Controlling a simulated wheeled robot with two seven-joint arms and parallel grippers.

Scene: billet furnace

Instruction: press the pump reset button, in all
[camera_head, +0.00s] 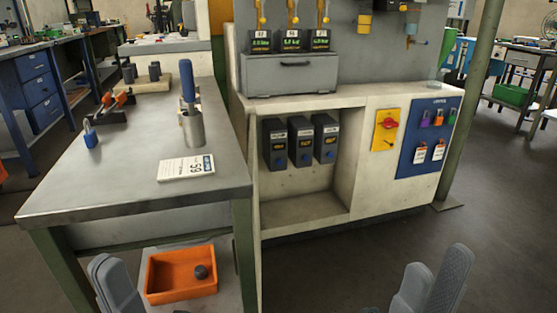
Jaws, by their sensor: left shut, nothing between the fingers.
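Three dark grey boxes (300,143) stand side by side in the recess of the pale cabinet (350,185). I cannot read which is a pump reset button. My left gripper (110,266) is shut and empty at the bottom left, beside the orange bin and apart from the boxes. My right gripper (437,262) is at the bottom right, its fingers apart and nothing between them. Both grippers are well in front of the cabinet.
A steel bench (120,185) at left carries a card (187,168), a metal cup (193,130) with a blue-handled tool, and a blue padlock (90,135). An orange bin (180,290) sits below. A yellow plate with a red knob (386,129) and a blue lockout board (428,140) are at right.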

